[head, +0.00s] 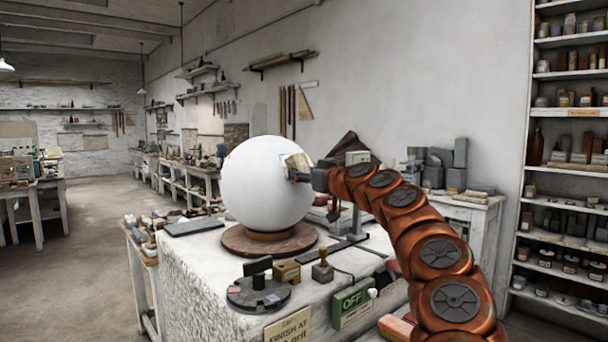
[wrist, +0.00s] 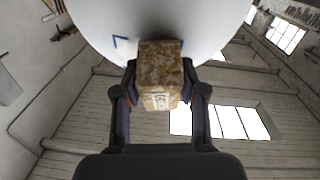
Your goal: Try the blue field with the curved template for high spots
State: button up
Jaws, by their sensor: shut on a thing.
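The large white plaster sphere (head: 266,190) rests on a round brown base (head: 240,240) on the plaster-white bench. My gripper (head: 301,176) is at its upper right side, shut on a tan, mottled block (wrist: 160,72) with a small printed label. The block also shows against the sphere in the head view (head: 297,162); I cannot tell whether it touches. In the wrist view a blue corner mark (wrist: 121,43) lies on the sphere left of the block. The rest of the blue field is hidden or out of sight. I cannot make out a curved template.
On the bench front stand a dark round dish (head: 257,294), a small brass-coloured block (head: 286,271), a wooden-handled stamp (head: 322,267) and a green OFF box (head: 352,303). A flat dark slab (head: 194,228) lies left of the sphere. Grey blocks (head: 440,165) stand behind my arm.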

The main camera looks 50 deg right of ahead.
jog(key=shift+w+d+f, duration=0.1)
jog(key=shift+w+f, duration=0.05)
jog(key=shift+w, duration=0.3)
dwell(0.5)
jog(key=shift+f, duration=0.15)
jog(key=shift+s+f+b, duration=0.35)
jog(key=shift+f+b, duration=0.05)
jog(key=shift+b, duration=0.55)
